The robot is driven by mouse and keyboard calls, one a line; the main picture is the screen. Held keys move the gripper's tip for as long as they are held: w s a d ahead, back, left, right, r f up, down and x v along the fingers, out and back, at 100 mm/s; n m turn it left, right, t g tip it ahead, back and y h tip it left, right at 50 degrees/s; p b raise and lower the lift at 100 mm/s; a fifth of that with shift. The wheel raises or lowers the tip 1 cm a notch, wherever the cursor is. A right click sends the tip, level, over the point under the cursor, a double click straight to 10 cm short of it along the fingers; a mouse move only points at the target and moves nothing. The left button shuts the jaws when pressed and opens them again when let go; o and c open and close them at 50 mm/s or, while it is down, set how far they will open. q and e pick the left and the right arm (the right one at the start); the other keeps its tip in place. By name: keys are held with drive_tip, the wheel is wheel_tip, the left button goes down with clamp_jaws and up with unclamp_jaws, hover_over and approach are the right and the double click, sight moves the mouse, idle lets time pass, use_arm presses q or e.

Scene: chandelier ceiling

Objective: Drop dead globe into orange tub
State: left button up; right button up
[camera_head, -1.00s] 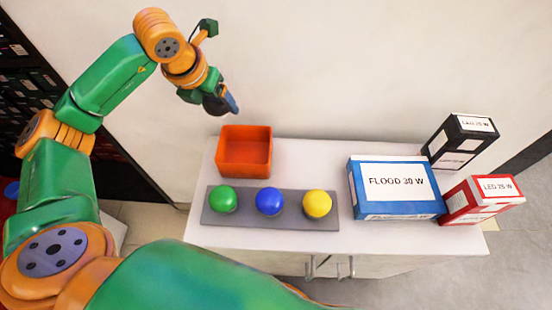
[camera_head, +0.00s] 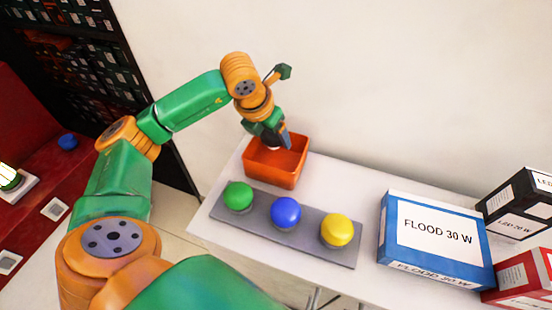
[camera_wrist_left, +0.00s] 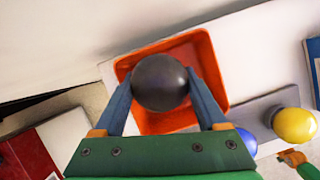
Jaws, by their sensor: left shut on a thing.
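The dead globe is a dark grey ball (camera_wrist_left: 160,83), held between the two fingers of my left gripper (camera_wrist_left: 160,90) in the left wrist view. In the head view my left gripper (camera_head: 284,143) points down over the orange tub (camera_head: 262,178), and the globe is mostly hidden there. In the left wrist view the globe shows in front of the tub's open inside (camera_wrist_left: 165,123). I cannot tell exactly how high it is above the tub floor.
A blue FLOOD 30 W box (camera_head: 432,240), a black box (camera_head: 518,205) and a red box (camera_head: 522,280) stand to the right on the white cabinet top.

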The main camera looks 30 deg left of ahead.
use_arm(q)
drive_tip(key=o, duration=1.3)
drive_tip(key=v, duration=0.7)
drive_tip(key=shift+r, duration=0.1)
drive_tip(key=shift+p, duration=0.35)
